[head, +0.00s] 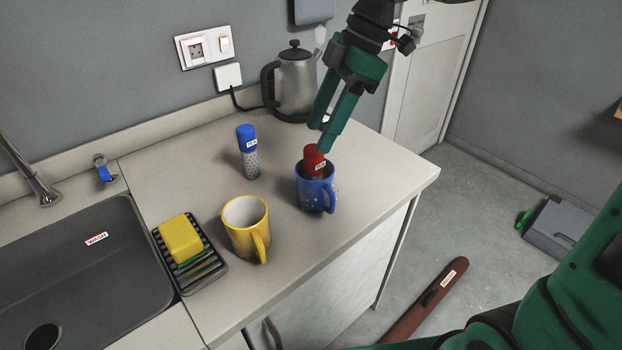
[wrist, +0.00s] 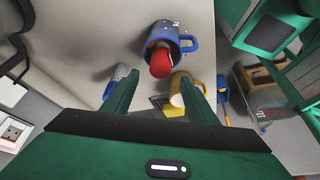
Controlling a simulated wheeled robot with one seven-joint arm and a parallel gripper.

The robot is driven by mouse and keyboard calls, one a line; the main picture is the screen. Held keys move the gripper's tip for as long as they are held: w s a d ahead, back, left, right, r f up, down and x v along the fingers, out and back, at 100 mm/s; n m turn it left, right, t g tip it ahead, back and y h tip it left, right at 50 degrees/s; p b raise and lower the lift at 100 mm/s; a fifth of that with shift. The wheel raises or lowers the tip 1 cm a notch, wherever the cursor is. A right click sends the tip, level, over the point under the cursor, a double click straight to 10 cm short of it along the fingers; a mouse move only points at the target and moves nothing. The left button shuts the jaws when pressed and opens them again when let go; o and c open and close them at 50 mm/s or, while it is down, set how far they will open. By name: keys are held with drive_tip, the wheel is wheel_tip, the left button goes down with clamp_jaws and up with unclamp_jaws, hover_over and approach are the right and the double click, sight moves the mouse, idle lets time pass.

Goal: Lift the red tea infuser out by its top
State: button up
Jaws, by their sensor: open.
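The red tea infuser (head: 314,161) stands in the blue mug (head: 315,194), with its red top above the rim. In the wrist view the red top (wrist: 161,64) shows beyond my fingertips, inside the blue mug (wrist: 161,37). My gripper (head: 326,137) is open, with its green fingers pointing down just above the red top. In the wrist view my gripper (wrist: 160,82) has nothing between its fingers at the tips. The infuser's lower part is hidden in the mug.
A blue-topped infuser (head: 248,150) stands left of the mug on the counter. A yellow mug (head: 245,226), a soap rack with a yellow sponge (head: 181,238) and a sink (head: 75,270) lie further left. A kettle (head: 295,84) stands behind. The counter's right edge is close to the blue mug.

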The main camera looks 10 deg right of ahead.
sight(313, 148)
drive_tip(key=shift+d+x, duration=0.15)
drive_tip(key=shift+x, duration=1.35)
drive_tip(key=shift+d+x, duration=0.1)
drive_tip(key=shift+x, duration=1.4)
drive_tip(key=shift+f, duration=0.1)
clamp_jaws()
